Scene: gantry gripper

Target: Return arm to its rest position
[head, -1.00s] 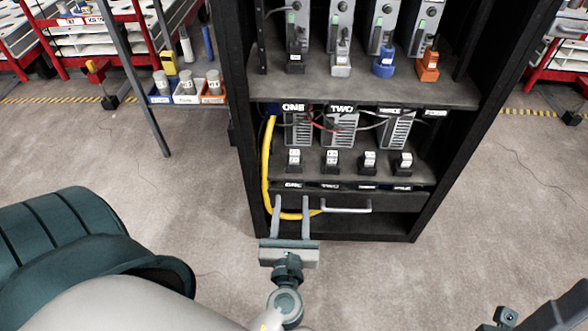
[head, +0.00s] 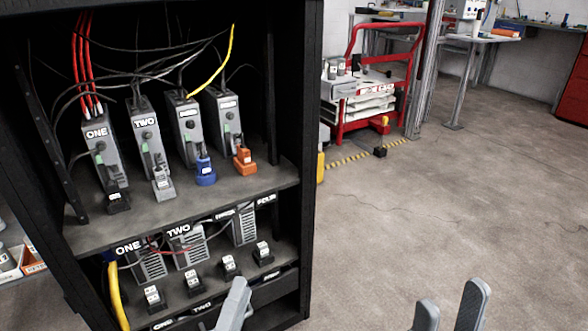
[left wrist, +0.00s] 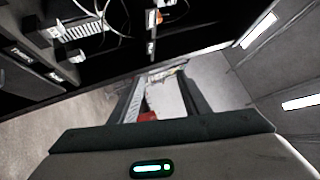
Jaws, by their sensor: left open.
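My left gripper (head: 234,306) shows at the bottom of the head view as a grey finger in front of the cabinet's lower drawer (head: 272,292). In the left wrist view its two fingers (left wrist: 160,90) stand apart, with nothing visibly held between them. My right gripper (head: 450,308) shows at the bottom right of the head view, two grey fingers apart over bare floor. The arms themselves are out of the head view. Whether the left finger touches the drawer front cannot be told.
A black cabinet (head: 312,130) fills the left, holding several grey units with black, grey, blue (head: 205,172) and orange (head: 244,160) plugs. A yellow cable (head: 118,298) hangs at its lower left. A red cart (head: 372,95) stands behind. Floor at right is clear.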

